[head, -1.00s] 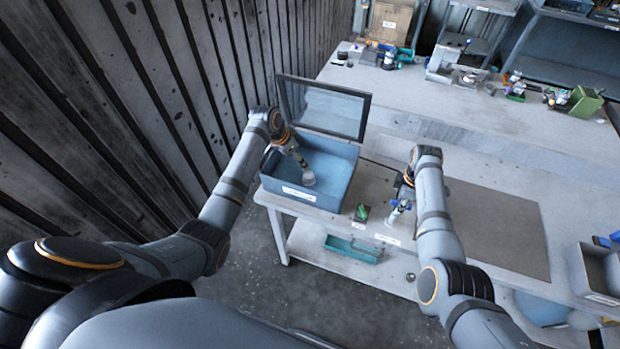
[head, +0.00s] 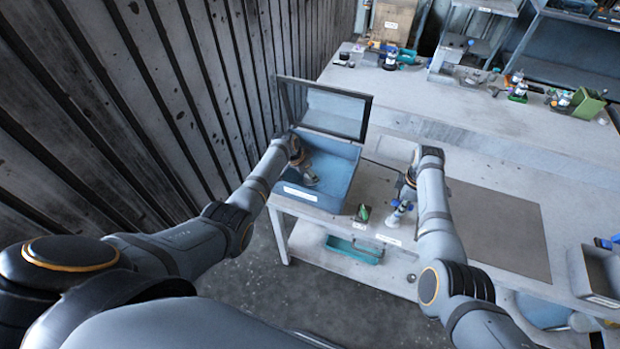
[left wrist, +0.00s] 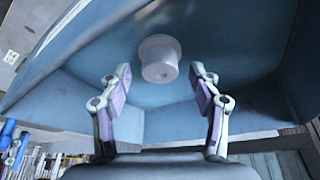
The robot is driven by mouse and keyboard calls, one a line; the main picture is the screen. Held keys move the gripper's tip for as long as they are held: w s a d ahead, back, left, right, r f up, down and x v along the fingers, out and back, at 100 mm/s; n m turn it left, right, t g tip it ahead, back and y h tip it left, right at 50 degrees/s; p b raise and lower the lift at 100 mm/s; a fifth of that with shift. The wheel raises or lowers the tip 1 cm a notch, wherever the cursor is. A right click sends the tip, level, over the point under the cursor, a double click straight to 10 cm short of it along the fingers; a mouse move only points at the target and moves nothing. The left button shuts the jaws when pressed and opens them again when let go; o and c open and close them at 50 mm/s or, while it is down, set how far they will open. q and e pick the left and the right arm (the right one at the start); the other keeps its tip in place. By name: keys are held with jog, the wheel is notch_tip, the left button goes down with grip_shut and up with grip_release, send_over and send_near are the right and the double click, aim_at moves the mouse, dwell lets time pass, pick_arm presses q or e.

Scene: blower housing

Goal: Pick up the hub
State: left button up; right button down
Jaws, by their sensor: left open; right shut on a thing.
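The hub (left wrist: 159,58) is a pale, flanged, round piece on the floor of the blue bin (left wrist: 55,85). In the left wrist view it lies just ahead of and between the fingertips of my left gripper (left wrist: 161,82), which is open and apart from it. In the head view my left gripper (head: 309,178) is down inside the bin (head: 337,190), and the hub is hard to tell apart from it. My right gripper (head: 402,202) is shut on a small white and blue thing at the bench's front edge; its shape is unclear.
The bin's framed clear lid (head: 335,110) stands open at its back. A small green part (head: 363,212) sits right of the bin. A brown mat (head: 495,230) lies on the bench, right of my right arm. A ribbed wall (head: 190,90) is close on the left.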

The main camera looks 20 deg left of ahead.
pick_arm(q)
jog(key=shift+f, duration=0.15)
grip_shut()
notch_tip(320, 180, up, 12)
jog(key=shift+f, duration=0.25)
dwell(0.7)
jog(key=s, duration=1.4)
